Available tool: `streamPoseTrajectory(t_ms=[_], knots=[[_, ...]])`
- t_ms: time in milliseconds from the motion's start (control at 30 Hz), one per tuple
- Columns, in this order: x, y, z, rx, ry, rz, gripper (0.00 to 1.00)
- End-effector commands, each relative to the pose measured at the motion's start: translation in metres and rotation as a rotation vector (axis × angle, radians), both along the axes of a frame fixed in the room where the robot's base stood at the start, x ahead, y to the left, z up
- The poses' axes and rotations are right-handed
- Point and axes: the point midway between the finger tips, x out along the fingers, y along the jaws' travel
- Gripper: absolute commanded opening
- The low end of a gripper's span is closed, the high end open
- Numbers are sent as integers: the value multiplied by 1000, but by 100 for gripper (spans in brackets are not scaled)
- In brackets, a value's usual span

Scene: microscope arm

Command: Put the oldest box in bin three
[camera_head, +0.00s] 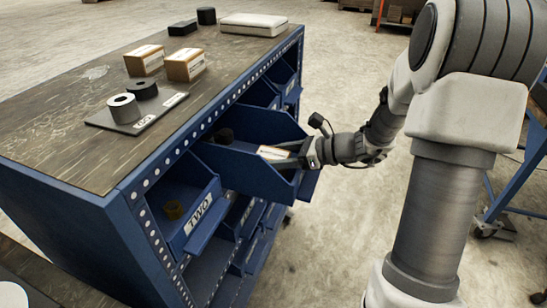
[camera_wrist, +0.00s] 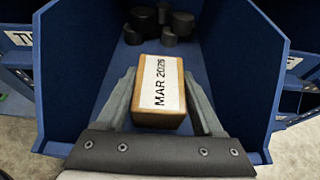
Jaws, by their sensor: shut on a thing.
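My gripper (camera_head: 290,157) reaches into a pulled-out blue bin (camera_head: 245,172) and is shut on a small brown box (camera_wrist: 160,117). The bin's own label is hidden. A bin marked TWO (camera_head: 199,214) is beside it. Two other brown boxes (camera_head: 144,60) (camera_head: 185,65) stand on the cabinet top; their label text is too small to read.
Several dark cylinders (camera_wrist: 150,22) sit at the back of the bin. The cabinet top (camera_head: 60,130) holds a small tray (camera_head: 150,118) with two cylinders, more black parts (camera_head: 206,16) and a pale flat case (camera_head: 254,24). A blue frame (camera_head: 515,180) stands at right.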

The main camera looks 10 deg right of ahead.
Motion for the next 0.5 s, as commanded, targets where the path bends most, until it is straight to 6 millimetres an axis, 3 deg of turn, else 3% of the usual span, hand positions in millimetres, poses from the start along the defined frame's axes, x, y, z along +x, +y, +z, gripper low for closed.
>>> streamPoseTrajectory(t_ms=[200, 233, 367, 500], knots=[[0, 0, -4, 1, 0, 1, 0], [0, 0, -4, 0, 0, 1, 74], [0, 0, -3, 0, 0, 1, 97], [0, 0, -3, 0, 0, 1, 98]])
